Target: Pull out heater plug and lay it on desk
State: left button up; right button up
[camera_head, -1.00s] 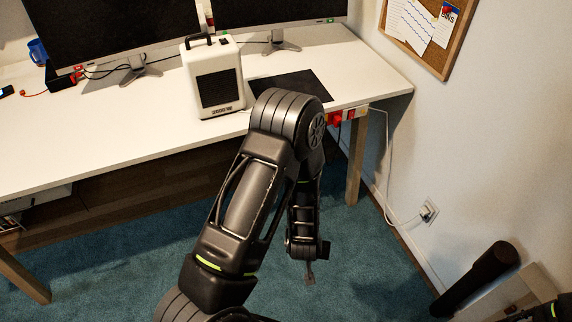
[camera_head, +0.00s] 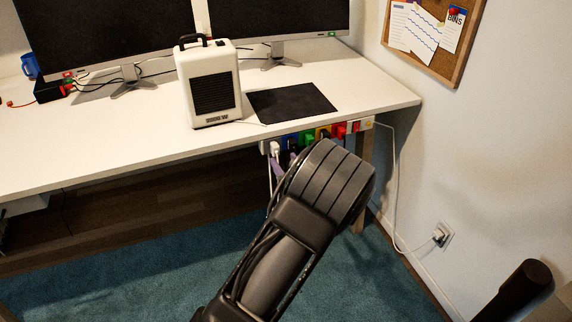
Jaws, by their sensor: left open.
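The white heater (camera_head: 209,84) with a black grille and handle stands upright on the desk (camera_head: 120,130). A thin white cord runs from its base to the desk's front edge. Below that edge is a power strip (camera_head: 368,123) with several coloured plugs. A white plug (camera_head: 274,148) sits at its left end; I cannot tell for sure that it is the heater's. My left arm comes up from the bottom and covers part of the strip. Little of my left gripper (camera_head: 283,163) shows, beside the white plug; it is open, and contact is unclear. My right gripper is not in view.
Two monitors (camera_head: 280,18) stand at the back of the desk. A black mat (camera_head: 292,101) lies right of the heater, with bare desk to its left. A wall outlet (camera_head: 441,235) has a cord plugged in. A desk leg stands behind my arm.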

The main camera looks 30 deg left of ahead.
aim_at(276, 150)
pick_arm(q)
jog(key=x, duration=0.7)
jog(key=shift+w+a+b, duration=0.2)
jog(key=shift+a+b, duration=0.05)
jog(key=shift+b, duration=0.15)
grip_shut()
jog(key=c, duration=0.6)
grip_release()
grip_shut()
jog(key=shift+s+d, duration=0.2)
jog(key=shift+d, duration=0.05)
jog(key=shift+f+p+v, duration=0.15)
jog(key=shift+p+v, duration=0.15)
jog(key=shift+v, duration=0.5)
jog(key=shift+f+p+v, duration=0.1)
jog(key=shift+p+v, duration=0.15)
jog(key=shift+v, duration=0.5)
